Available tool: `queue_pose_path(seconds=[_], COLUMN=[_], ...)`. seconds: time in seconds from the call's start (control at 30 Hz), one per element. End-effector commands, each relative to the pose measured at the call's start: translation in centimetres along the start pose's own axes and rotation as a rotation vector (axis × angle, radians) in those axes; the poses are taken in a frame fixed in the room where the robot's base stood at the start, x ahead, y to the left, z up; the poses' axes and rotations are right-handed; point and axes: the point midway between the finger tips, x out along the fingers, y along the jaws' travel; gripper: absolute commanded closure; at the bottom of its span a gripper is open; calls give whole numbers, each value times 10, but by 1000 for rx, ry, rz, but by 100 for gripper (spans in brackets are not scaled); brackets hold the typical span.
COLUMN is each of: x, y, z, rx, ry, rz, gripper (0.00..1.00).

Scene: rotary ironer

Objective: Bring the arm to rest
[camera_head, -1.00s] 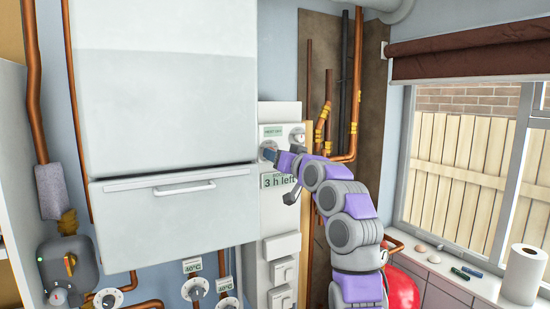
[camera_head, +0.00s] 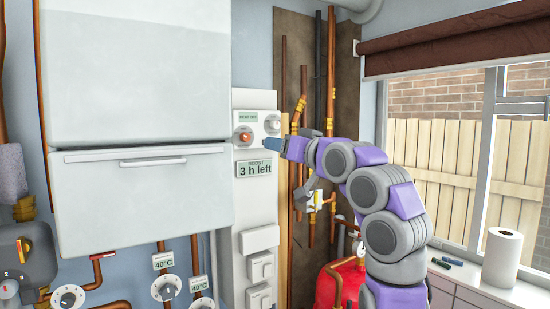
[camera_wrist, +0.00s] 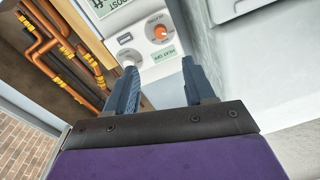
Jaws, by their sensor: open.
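My gripper (camera_head: 268,143) is at the end of my purple and grey arm, just right of the white control panel (camera_head: 257,205). In the wrist view the two dark blue fingers (camera_wrist: 161,78) are spread apart with nothing between them. Past the fingertips are an orange-red knob (camera_wrist: 161,33) and a white knob (camera_wrist: 129,58). In the head view the orange-red knob (camera_head: 245,137) shows left of the fingertips. A gap to the panel shows in the wrist view, but its depth is hard to tell.
A label reading "BOOST 3 h left" (camera_head: 255,169) is below the knobs. A large white boiler cabinet (camera_head: 140,190) stands left. Copper pipes (camera_head: 331,80) run behind my arm, with a red vessel (camera_head: 340,284) below. A paper roll (camera_head: 502,257) stands on the window sill at right.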

Motion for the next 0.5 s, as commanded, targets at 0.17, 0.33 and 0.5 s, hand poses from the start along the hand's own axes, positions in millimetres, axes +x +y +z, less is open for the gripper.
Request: queue_pose_path(seconds=[0.17,0.33,0.5], x=[-9,-10,-10], y=[0,0,0], z=[0,0,-1], rx=[0,0,1], ry=[1,1,0], rz=[1,0,1], gripper=[46,46,46])
